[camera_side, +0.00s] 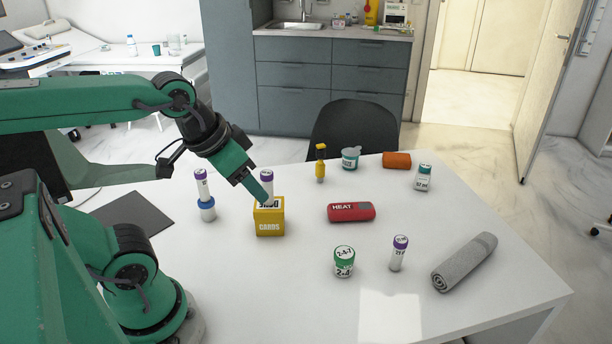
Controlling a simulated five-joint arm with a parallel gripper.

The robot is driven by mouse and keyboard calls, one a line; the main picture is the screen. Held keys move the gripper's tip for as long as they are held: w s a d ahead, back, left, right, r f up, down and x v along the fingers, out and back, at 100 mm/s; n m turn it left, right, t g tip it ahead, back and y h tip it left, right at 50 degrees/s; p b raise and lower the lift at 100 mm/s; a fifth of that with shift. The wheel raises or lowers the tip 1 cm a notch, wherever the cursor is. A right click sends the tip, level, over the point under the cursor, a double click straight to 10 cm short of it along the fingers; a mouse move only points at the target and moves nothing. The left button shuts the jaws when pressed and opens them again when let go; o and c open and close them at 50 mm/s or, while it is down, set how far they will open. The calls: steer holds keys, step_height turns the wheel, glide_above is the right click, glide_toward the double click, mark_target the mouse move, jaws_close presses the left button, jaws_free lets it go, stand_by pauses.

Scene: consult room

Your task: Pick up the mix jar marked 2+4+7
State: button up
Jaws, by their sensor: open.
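The mix jar (344,268) is a short white jar with a green lid and dark lettering; the lid seems to read 2+4+7, and the side label is only partly legible. It stands upright on the white table, in the front middle. My gripper (267,200) points down at the yellow cards box (269,222), behind and to the left of the jar and well apart from it. Its jaws are open. A purple-capped tube (267,180) shows just behind the fingertips. I cannot tell whether the fingers touch the box or the tube.
A purple-capped vial (398,254) stands close right of the jar, with a grey roll (464,262) beyond. A red heat pack (351,212) lies behind the jar. Farther back are a teal-lidded tub (351,160), an orange roll (397,160) and a small bottle (423,178). The table front is clear.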

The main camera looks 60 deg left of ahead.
steer(key=shift+o, duration=0.4)
steer(key=o, duration=0.3)
steer(key=shift+w, duration=0.15)
steer(key=n+g, duration=0.3)
steer(key=g, duration=0.2)
glide_above(345, 252)
steer(key=f, duration=1.5)
steer(key=shift+s+f, duration=0.2)
steer(key=shift+f, duration=0.1)
steer(key=shift+w+d+f+g, duration=0.2)
steer(key=shift+f+g, duration=0.1)
steer(key=shift+f, duration=0.2)
steer(key=shift+a+f, duration=0.2)
steer(key=shift+f, duration=3.7)
